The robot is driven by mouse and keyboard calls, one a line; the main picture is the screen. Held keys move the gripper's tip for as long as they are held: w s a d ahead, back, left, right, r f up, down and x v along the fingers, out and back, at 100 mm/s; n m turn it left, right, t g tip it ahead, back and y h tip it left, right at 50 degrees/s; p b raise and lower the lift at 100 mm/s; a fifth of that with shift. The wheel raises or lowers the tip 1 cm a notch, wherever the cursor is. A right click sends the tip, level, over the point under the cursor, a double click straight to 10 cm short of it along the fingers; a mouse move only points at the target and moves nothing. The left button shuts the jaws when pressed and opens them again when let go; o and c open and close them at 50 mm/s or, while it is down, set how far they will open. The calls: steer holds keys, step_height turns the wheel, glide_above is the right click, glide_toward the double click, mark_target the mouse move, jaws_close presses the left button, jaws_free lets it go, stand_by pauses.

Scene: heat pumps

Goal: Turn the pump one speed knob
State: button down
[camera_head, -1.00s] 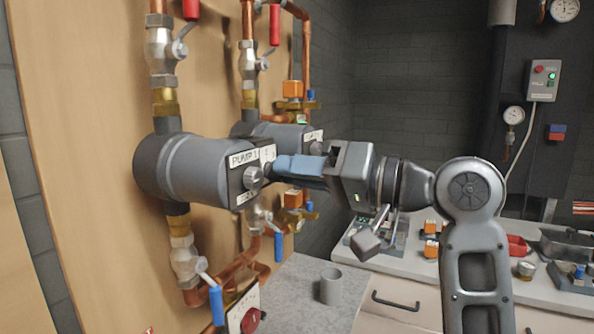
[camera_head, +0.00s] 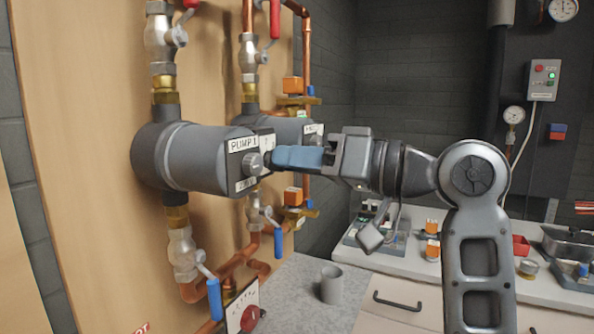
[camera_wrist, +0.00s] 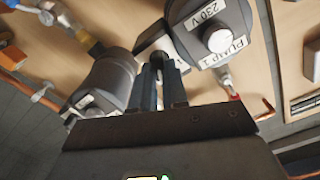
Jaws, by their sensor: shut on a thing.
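Pump 1 (camera_head: 208,158) is a grey cylinder lying on its side, with a labelled front face and a silver round knob (camera_head: 252,162). In the wrist view that silver knob (camera_wrist: 219,40) is clear of my fingers. Beside the face is a small box (camera_wrist: 155,38) with a pale front, bearing a dark knob (camera_wrist: 157,57) that I take as the speed knob. My gripper (camera_head: 276,157) reaches in from the right with its blue fingers level. In the wrist view my gripper (camera_wrist: 159,68) is shut on the dark knob, whose sides the fingertips hide.
A second pump (camera_wrist: 108,82) stands close behind and beside the fingers. Copper pipes and blue-handled valves (camera_head: 214,298) run below pump 1. A grey cup (camera_head: 331,284) stands on the counter.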

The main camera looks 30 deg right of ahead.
steer(key=n+b, duration=0.3)
steer(key=n, duration=0.1)
steer(key=shift+n, duration=0.4)
steer(key=shift+r, duration=0.1)
steer(key=c, duration=1.1)
jaws_free()
steer(key=shift+a, duration=0.1)
steer(key=shift+c, duration=0.2)
steer(key=shift+s, duration=0.1)
steer(key=b+v, duration=0.1)
steer(key=v, duration=0.6)
steer(key=shift+s+d, duration=0.25)
